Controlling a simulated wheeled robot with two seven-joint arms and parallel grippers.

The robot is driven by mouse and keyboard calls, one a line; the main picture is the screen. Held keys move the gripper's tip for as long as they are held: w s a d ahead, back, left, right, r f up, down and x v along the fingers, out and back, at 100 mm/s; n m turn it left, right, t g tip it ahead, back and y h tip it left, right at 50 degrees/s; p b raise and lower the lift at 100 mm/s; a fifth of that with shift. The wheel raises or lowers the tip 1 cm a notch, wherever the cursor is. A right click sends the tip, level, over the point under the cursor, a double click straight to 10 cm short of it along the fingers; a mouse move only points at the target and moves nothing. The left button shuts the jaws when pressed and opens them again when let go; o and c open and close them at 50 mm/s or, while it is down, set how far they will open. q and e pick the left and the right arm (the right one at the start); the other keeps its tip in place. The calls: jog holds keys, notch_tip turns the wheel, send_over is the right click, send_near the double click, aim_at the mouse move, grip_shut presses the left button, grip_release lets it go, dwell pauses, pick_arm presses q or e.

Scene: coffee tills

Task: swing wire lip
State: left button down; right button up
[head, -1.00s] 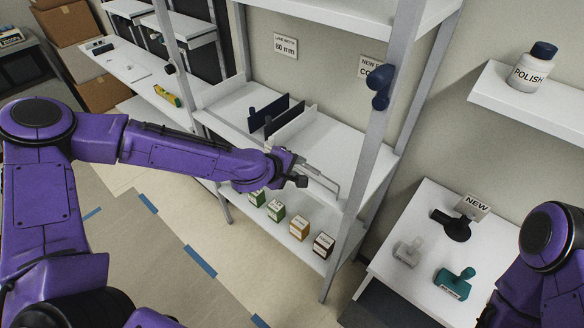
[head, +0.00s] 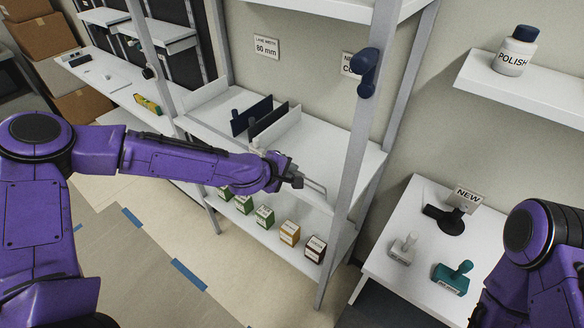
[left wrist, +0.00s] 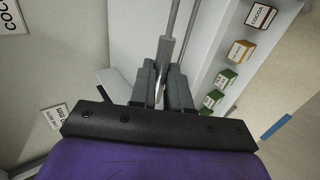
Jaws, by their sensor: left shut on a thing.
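The wire lip (head: 316,188) is a thin pale grey rod frame at the front edge of the white middle shelf, near its right end. My left gripper (head: 295,182) is at the lip's left part, in front of the shelf. In the left wrist view its two dark fingers (left wrist: 164,86) are shut on the wire lip (left wrist: 166,58), which runs up out of the picture between them. The fingers hide part of the wire. My right gripper is out of view; only part of my right arm shows.
Dark upright dividers (head: 268,118) stand on the middle shelf (head: 330,148). Several small boxes (head: 289,233) stand on the shelf below. A grey post (head: 346,200) is close to the right of my left gripper. A white side table (head: 395,262) holds stamps.

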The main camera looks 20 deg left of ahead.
pick_arm(q)
jog(key=shift+s+f, duration=0.15)
jog(key=shift+s+a+f, duration=0.25)
jog(key=shift+s+a, duration=0.05)
jog(key=shift+s, duration=0.4)
jog(key=shift+s+a+f+b, duration=0.2)
jog(key=shift+s+f+b, duration=0.3)
jog(key=shift+s+b, duration=0.05)
